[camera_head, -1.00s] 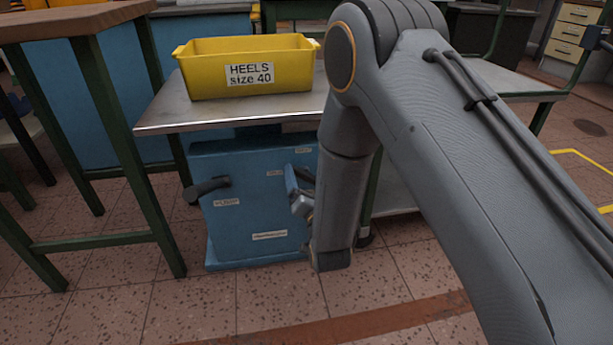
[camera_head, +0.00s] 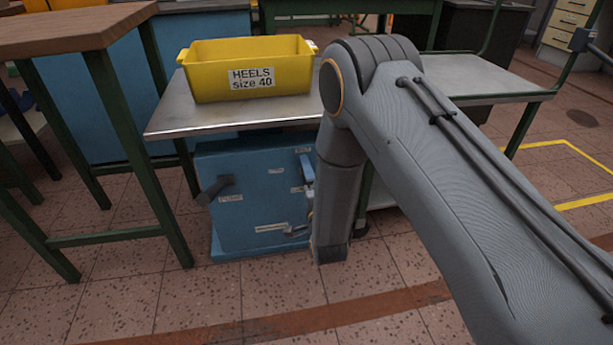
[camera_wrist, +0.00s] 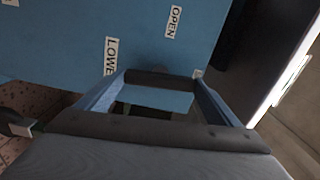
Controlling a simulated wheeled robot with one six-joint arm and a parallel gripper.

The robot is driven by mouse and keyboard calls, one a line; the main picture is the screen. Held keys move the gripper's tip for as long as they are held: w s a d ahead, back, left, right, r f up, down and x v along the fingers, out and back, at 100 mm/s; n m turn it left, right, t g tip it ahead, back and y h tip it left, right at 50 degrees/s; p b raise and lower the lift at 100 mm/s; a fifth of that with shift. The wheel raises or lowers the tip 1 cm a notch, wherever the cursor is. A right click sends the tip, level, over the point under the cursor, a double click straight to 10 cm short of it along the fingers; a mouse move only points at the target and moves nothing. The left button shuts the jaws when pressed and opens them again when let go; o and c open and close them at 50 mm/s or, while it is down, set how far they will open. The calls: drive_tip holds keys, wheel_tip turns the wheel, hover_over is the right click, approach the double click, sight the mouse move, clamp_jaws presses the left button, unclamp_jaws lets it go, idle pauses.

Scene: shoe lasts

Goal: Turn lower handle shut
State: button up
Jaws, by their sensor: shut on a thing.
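The blue cabinet (camera_head: 245,205) stands under the metal table. In the wrist view its front (camera_wrist: 60,45) shows a partly covered label starting "LOWE" (camera_wrist: 111,57) and an "OPEN" label (camera_wrist: 174,22). A dark bar, apparently the lower handle (camera_wrist: 160,78), lies across between my fingertips. My gripper (camera_wrist: 160,86) is shut on it, a blue finger at each end. In the head view my forearm covers most of this spot; a blue piece and a grey metal piece show beside it, and I cannot tell which belongs to the gripper.
A dark handle (camera_head: 214,189) sticks out at the cabinet's left. A yellow bin (camera_head: 205,82) labelled "HEELS size 40" stands on the metal table (camera_head: 165,120). A wooden table (camera_head: 70,32) with green legs is at the left. The floor in front is clear.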

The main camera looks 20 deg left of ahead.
drive_tip(key=shift+f+m, duration=0.1)
drive_tip(key=shift+m, duration=0.6)
drive_tip(key=o, duration=0.9)
drive_tip(key=shift+p+v, duration=1.35)
drive_tip(key=shift+v, duration=2.6)
drive_tip(key=shift+w, duration=0.1)
